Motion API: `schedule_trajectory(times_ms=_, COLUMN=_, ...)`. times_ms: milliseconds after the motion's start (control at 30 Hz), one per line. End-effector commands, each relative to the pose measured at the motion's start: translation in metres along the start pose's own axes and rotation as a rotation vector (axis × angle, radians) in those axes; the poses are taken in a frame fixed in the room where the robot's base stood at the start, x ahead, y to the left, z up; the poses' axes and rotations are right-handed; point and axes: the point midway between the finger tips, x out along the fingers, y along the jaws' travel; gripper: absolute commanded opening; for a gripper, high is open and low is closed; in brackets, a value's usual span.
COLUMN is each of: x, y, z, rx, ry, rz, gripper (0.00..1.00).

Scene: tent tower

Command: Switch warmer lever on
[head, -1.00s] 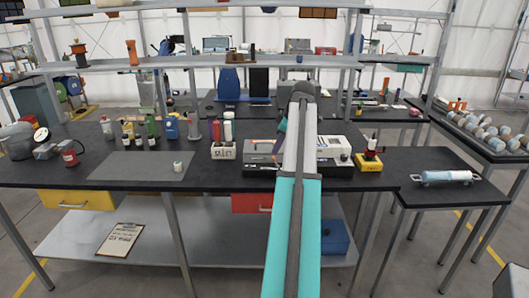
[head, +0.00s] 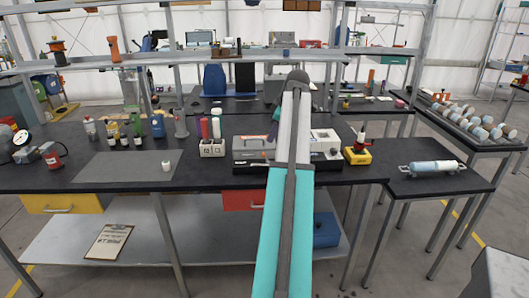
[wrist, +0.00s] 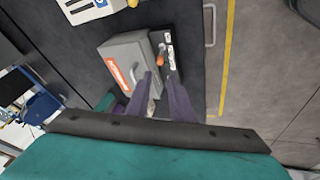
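The warmer appears to be the grey box (head: 254,146) with an orange label on the dark bench, and it also shows in the wrist view (wrist: 124,64). Along its side is a black panel (wrist: 169,50) carrying a small lever (wrist: 161,54) with an orange tip. My gripper (wrist: 162,78) has two purple fingers with a gap between them. The orange tip shows just beyond the fingertips, close to the gap; I cannot tell whether they touch. In the head view my arm hides part of the box, the lever and most of the gripper.
A white machine (head: 326,142) stands right of the box, and a yellow block (head: 357,155) stands beyond it. The bench's front edge is close to the black panel.

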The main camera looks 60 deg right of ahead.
Motion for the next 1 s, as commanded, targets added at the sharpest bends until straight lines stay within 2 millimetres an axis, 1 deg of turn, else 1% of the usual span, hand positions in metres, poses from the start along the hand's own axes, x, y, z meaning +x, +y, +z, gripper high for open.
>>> schedule_trajectory(times_ms=700, x=0.091, y=0.0, z=0.0, rx=0.0, ry=-0.001, rz=-0.001, gripper=0.21)
schedule_trajectory(times_ms=900, x=0.11, y=0.0, z=0.0, rx=0.0, ry=-0.001, rz=0.0, gripper=0.21)
schedule_trajectory(times_ms=1000, x=0.114, y=0.0, z=0.0, rx=-0.001, ry=-0.001, rz=0.001, gripper=0.21)
